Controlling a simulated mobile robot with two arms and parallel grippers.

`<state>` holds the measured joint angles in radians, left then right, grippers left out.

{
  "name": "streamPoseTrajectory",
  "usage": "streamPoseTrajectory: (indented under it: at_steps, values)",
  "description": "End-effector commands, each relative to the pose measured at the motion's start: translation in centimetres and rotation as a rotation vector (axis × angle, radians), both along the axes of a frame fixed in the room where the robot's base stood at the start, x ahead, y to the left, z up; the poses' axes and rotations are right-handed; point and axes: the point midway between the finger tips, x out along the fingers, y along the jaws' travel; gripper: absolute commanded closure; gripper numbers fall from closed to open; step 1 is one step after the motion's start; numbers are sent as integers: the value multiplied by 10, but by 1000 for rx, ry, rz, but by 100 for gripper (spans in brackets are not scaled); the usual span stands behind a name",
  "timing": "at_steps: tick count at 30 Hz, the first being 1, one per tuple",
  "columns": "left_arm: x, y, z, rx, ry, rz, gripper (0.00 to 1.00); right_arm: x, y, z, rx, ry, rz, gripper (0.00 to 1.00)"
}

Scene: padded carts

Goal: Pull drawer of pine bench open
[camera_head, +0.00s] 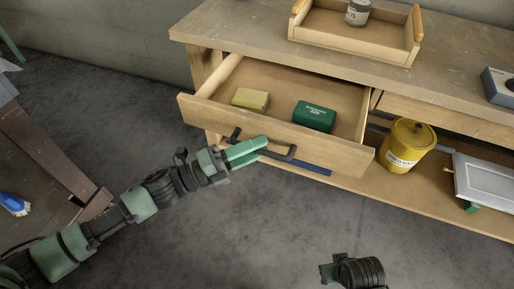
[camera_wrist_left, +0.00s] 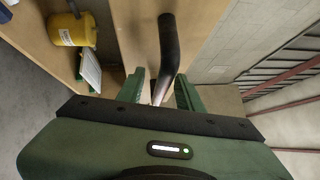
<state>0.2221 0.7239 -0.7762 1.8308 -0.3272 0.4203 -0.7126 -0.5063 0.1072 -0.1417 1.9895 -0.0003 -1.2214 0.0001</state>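The pine bench (camera_head: 250,40) has its left drawer (camera_head: 271,137) pulled well out, with the inside showing. A yellow block (camera_head: 250,99) and a green box (camera_head: 314,116) lie in the drawer. A dark bar handle (camera_head: 291,153) sits on the drawer front; it also shows in the left wrist view (camera_wrist_left: 168,45). My left gripper (camera_head: 255,150) is at the handle. In the left wrist view its green fingers (camera_wrist_left: 160,92) stand apart, one on each side of the handle, with gaps visible. My right gripper (camera_head: 328,272) is low in the head view, away from the bench; its fingers are unclear.
A tray (camera_head: 346,47) with a grey can (camera_head: 358,12) stands on the bench top. A yellow canister (camera_head: 407,146) and a pale panel (camera_head: 486,184) sit on the lower shelf. A brown-legged stand (camera_head: 42,150) is at left. The floor before the bench is clear.

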Motion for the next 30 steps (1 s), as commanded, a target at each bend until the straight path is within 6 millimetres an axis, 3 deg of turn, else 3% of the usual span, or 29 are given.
streamPoseTrajectory:
  at_steps: [8, 21, 30]
  values:
    - [-6, 6, -2, -3, 2, -3, 64, 0, 0, 0, 0, 2, 0, 64]
    - [-33, 66, -11, 0, 2, 1, 64, 3, 0, 8, 0, -9, 0, 64]
    - [-36, 71, -10, -2, 0, 1, 64, -1, -1, 8, -2, -3, -1, 64]
